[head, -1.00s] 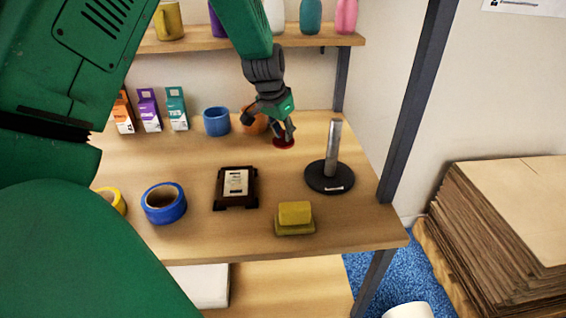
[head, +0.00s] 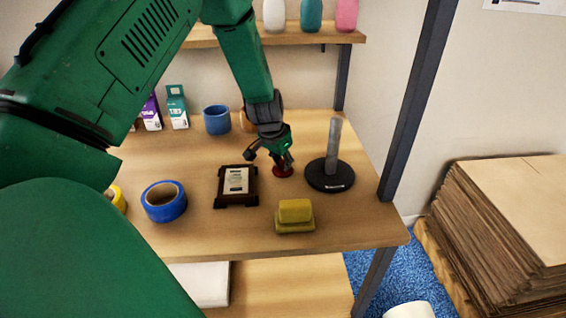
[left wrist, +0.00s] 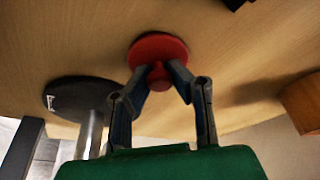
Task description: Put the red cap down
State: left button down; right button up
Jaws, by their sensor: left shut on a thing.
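The red cap (head: 284,172) is a round disc with a small knob. In the left wrist view the cap (left wrist: 158,48) shows with its knob between my fingertips. My left gripper (head: 277,161) is shut on the knob; it also shows in the left wrist view (left wrist: 158,72). The disc is at or just above the wooden table top (head: 200,240); I cannot tell whether it touches. The gripper hides part of the cap in the head view. My right gripper is not in view.
A black round base with a grey upright post (head: 332,150) stands just right of the cap. A framed plaque (head: 236,181) lies to the left, a yellow block (head: 295,211) in front. Blue tape (head: 164,202) and a blue mug (head: 217,120) are further left.

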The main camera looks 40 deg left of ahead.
pick_arm(q)
jog(key=c, duration=1.5)
grip_release()
jog(key=shift+d, duration=0.15)
jog(key=shift+f, duration=0.1)
jog(key=shift+r, duration=0.3)
jog(key=v, duration=1.1)
jog(key=shift+s+r+p, duration=0.2)
jog(key=shift+r+p, duration=0.15)
jog(key=shift+p, duration=0.05)
